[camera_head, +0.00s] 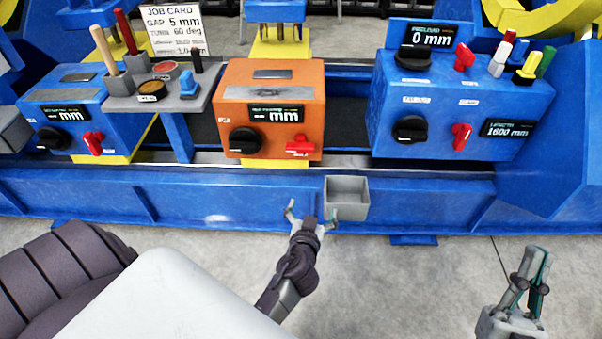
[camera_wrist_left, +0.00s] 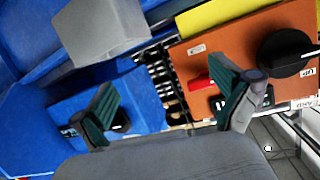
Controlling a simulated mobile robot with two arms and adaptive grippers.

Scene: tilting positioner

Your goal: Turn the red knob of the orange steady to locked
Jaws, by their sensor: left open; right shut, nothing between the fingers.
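The orange steady (camera_head: 235,80) stands mid-bench between two blue units. Its red knob (camera_head: 300,147) is at the lower right of its front, with its bar lying roughly level; its small label is unreadable. In the left wrist view the red knob (camera_wrist_left: 197,84) shows partly behind one finger, on the orange steady (camera_wrist_left: 245,35). My left gripper (camera_head: 312,212) is open and empty, in front of and below the steady, apart from the knob. Its spread fingers also show in the left wrist view (camera_wrist_left: 168,85). My right gripper (camera_head: 536,268) is shut and empty at the lower right.
A black knob (camera_head: 245,140) sits left of the red one, under a display (camera_head: 277,113). A grey open box (camera_head: 346,197) on the blue rail is close beside my left gripper. Blue units at left (camera_head: 60,95) and right (camera_head: 440,100) carry similar knobs. A tool shelf (camera_head: 130,100) stands left.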

